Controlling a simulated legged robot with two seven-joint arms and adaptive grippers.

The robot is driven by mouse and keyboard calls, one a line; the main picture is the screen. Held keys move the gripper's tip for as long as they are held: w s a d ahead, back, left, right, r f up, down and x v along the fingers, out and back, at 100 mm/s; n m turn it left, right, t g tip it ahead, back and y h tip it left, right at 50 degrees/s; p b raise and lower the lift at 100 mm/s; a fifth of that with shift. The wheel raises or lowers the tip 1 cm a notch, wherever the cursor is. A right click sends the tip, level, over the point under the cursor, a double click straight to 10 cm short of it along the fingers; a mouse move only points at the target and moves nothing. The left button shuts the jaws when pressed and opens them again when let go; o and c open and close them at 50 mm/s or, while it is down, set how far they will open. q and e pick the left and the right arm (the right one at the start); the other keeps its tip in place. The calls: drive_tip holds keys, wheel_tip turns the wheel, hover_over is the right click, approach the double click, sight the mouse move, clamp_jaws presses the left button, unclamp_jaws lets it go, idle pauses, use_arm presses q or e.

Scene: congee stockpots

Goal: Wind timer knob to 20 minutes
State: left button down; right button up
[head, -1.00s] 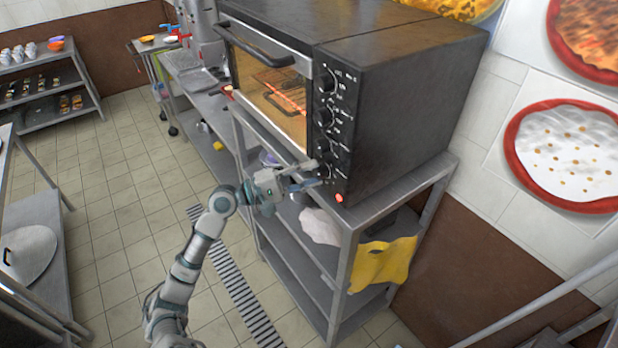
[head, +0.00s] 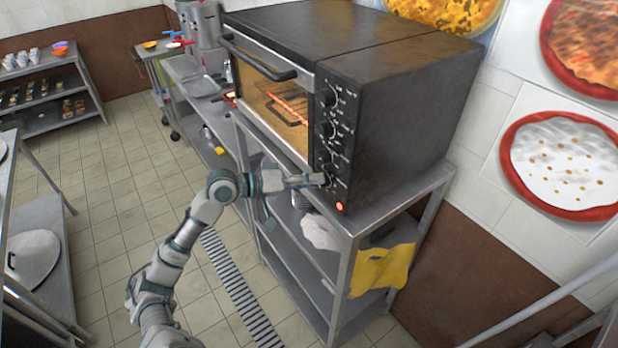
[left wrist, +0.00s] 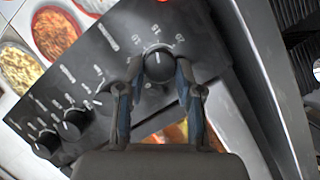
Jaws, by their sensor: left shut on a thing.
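The timer knob (left wrist: 158,66) is a round black dial, the lowest in the column on the oven's control panel (head: 333,150). Printed numbers surround it, and a pale mark shows on its face, pointing up toward the numbers in the left wrist view; I cannot read the exact setting. My left gripper (head: 322,180) reaches the panel from the left in the head view. In the left wrist view its two fingers (left wrist: 157,78) are shut on the timer knob, one on each side. In the head view the gripper partly hides the knob. My right gripper is not in view.
The black oven (head: 400,110) stands on a metal shelf rack (head: 345,225). A red lamp (head: 340,206) glows below the knob. Other knobs (left wrist: 75,124) sit along the panel. A yellow cloth (head: 382,270) hangs from the rack. The tiled floor at left is open.

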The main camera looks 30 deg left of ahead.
use_arm(q)
drive_tip(key=shift+s+d+f+m+y+p, duration=0.1)
drive_tip(key=shift+d+m+y+p, duration=0.05)
drive_tip(key=shift+m+y+p, duration=1.2)
drive_tip(key=shift+s+d+f+m+y+p, duration=0.15)
drive_tip(key=shift+m+y+p, duration=0.65)
drive_tip(key=shift+m, duration=0.95)
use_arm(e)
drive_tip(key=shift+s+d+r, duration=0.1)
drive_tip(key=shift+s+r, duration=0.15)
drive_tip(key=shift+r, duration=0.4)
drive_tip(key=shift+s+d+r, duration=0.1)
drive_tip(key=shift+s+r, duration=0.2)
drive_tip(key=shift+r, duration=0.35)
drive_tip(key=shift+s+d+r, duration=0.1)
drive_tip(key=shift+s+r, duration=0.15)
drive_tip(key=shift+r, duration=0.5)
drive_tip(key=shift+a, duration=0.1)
use_arm(q)
drive_tip(key=c, duration=1.1)
unclamp_jaws()
drive_tip(key=o, duration=0.3)
drive_tip(key=shift+w, duration=0.1)
drive_tip(key=shift+o, duration=0.2)
drive_tip(key=shift+w+a+r, duration=0.1)
drive_tip(key=shift+w, duration=0.05)
drive_tip(key=shift+r, duration=0.1)
